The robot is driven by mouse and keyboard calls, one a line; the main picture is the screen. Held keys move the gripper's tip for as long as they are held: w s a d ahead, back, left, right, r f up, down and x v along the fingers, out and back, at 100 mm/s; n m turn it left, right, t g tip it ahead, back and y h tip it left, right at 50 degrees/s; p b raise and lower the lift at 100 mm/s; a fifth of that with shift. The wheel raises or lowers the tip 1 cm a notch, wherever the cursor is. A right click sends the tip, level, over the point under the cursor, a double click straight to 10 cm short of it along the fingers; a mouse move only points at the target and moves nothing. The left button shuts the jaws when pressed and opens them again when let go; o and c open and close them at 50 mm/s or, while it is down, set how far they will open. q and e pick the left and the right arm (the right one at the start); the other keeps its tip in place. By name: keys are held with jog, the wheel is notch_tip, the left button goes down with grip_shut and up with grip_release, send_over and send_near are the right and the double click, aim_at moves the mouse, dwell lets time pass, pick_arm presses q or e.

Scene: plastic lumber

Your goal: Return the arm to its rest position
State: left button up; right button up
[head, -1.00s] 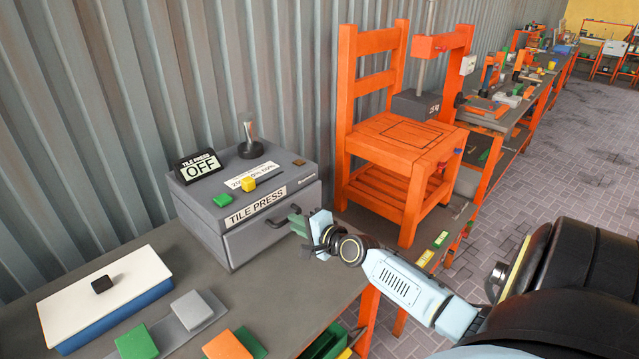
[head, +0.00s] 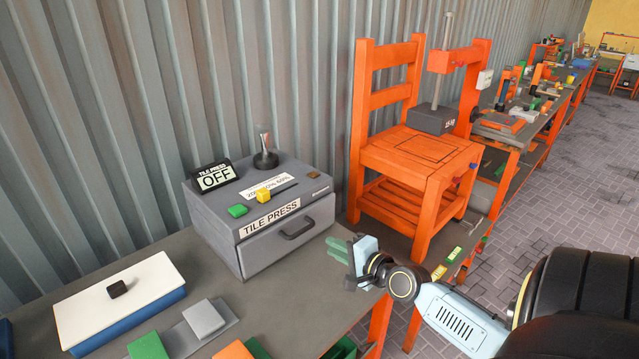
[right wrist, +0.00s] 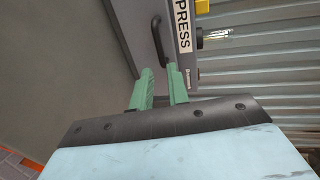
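My right gripper (head: 338,250) is in front of and to the right of the grey tile press (head: 262,250), apart from its drawer handle (head: 298,228). In the right wrist view its two green fingers (right wrist: 162,78) stand apart with an empty gap between them, and the press handle (right wrist: 158,38) shows beyond. The right arm reaches in from the lower right. My left gripper is not in view. The press drawer looks shut, and its sign (head: 214,177) reads OFF.
A white-topped blue box (head: 150,285) and several coloured tiles lie on the grey table (head: 310,305). An orange chair-like frame (head: 400,155) with a dark weight (head: 435,118) stands right of the press. Corrugated metal wall behind; paved floor (head: 545,200) at right is open.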

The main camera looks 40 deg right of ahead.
jog(key=shift+a, duration=0.1)
jog(key=s+a+f+n+g+y, duration=0.1)
jog(key=s+a+f+n+g, duration=0.1)
jog(key=a, duration=0.3)
jog(key=s+a+f+n+g+y, duration=0.1)
jog(key=s+a+f+n+g, duration=0.1)
jog(key=a+n, duration=0.3)
jog(key=s+a+f+n+g+y, duration=0.1)
jog(key=s+a+f+n, duration=0.1)
jog(key=a, duration=0.4)
jog(key=shift+s+a+f+n+g+y, duration=0.15)
jog(key=shift+s+a+n+g+y, duration=0.05)
jog(key=shift+s+n, duration=0.2)
jog(key=shift+s+a+f+n+g+y, duration=0.15)
jog(key=shift+s+n+g+y, duration=0.1)
jog(key=shift+n, duration=0.25)
jog(key=s+a+r+n+g+h, duration=0.1)
jog(key=s+a+n+g+h, duration=0.4)
jog(key=s+n, duration=0.65)
notch_tip(320, 180, down, 26)
jog(key=s+a+m+g+y+b, duration=0.1)
jog(key=s+m+g+y+b, duration=0.1)
jog(key=s, duration=0.1)
jog(key=s+d+f+g+b, duration=0.1)
jog(key=s+d+f+b, duration=0.1)
jog(key=s+f, duration=1.5)
jog(key=shift+d+f+g+h+b, duration=0.35)
jog(key=shift+f+b, duration=0.1)
jog(key=shift+f, duration=0.3)
